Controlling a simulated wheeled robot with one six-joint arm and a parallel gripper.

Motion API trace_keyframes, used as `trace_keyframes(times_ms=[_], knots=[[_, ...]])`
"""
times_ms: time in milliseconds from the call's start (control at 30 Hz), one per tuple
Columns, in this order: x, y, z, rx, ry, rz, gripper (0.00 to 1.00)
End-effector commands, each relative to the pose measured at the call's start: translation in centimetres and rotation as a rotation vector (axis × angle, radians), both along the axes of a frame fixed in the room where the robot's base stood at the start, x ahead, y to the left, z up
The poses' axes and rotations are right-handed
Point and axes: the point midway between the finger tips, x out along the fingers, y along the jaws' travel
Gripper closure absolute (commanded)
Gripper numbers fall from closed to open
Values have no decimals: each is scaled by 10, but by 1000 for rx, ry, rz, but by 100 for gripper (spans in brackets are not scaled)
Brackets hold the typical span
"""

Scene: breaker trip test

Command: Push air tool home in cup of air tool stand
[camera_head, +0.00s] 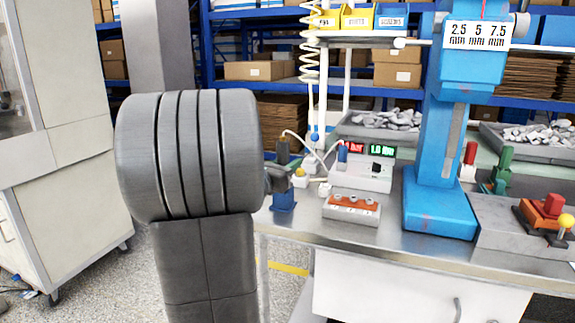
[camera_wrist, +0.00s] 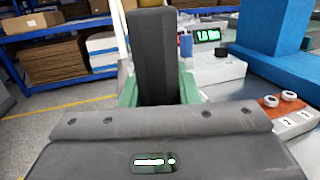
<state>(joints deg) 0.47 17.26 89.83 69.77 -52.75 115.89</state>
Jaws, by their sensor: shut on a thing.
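In the head view the air tool (camera_head: 283,153) is a small dark upright body at the bench's left front corner. The blue cup of the air tool stand (camera_head: 284,200) is directly below it. My gripper (camera_head: 276,180) is shut on the air tool from the left, partly hidden by my large grey arm. The tool's lower end and the cup's mouth are covered, so how deep the tool sits cannot be told. In the wrist view a dark upright block (camera_wrist: 153,60) with green parts beside its base fills the middle, and I cannot make out the tool clearly.
A white box with red and green displays (camera_head: 362,172) and an orange-topped block (camera_head: 352,208) stand to the right. A blue press column (camera_head: 440,170) stands further right. A white coiled hose (camera_head: 311,55) hangs above. Open floor lies left of the bench.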

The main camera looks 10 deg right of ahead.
Motion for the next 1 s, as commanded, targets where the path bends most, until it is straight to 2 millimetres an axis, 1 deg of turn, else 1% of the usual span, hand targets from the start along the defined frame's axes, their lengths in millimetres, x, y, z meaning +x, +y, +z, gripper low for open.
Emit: trace_keyframes(times_ms=[1000], knots=[[0,0,-21,-1,-1,0,100]])
